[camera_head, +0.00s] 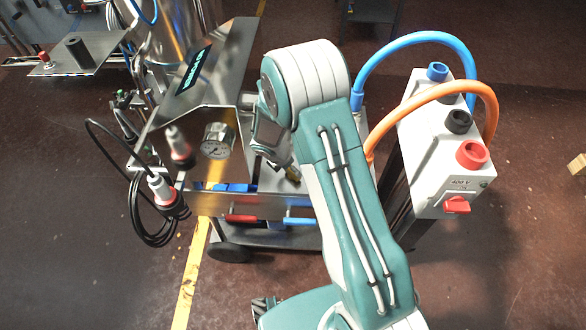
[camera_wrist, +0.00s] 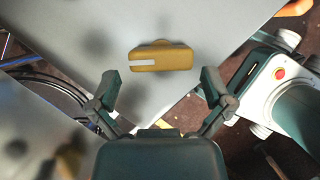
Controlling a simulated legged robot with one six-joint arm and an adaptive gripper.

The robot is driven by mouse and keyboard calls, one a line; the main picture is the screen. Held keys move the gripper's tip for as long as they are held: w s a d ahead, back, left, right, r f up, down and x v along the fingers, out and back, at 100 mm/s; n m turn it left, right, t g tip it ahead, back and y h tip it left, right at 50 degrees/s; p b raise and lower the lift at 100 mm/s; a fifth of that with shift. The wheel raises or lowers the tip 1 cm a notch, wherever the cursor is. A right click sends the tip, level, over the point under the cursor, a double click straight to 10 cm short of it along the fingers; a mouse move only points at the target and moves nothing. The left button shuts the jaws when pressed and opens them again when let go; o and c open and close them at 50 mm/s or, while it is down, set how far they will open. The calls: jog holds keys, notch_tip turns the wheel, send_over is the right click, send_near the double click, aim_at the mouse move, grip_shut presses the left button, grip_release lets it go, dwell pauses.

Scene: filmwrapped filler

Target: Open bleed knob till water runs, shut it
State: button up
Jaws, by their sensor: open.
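The bleed knob (camera_wrist: 160,58) is a brass-coloured bar with a white mark on its left half, set on a grey metal surface in the wrist view. A small brass-coloured piece (camera_head: 295,173), likely the same knob, shows by my arm in the head view. My gripper (camera_wrist: 160,86) is open, its two fingers spread wide. The knob lies ahead of the fingertips, roughly centred between them and apart from both. In the head view my gripper (camera_head: 272,143) is partly hidden by my own arm. No running water shows.
A steel cart (camera_head: 270,203) carries a pressure gauge (camera_head: 217,140) and a slanted steel panel (camera_head: 205,70). A white 400 V box (camera_head: 425,150) with blue and orange hoses stands to the right. Black cable (camera_head: 150,225) hangs at left.

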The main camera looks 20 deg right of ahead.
jog(key=shift+x, duration=1.45)
jog(key=c, duration=0.8)
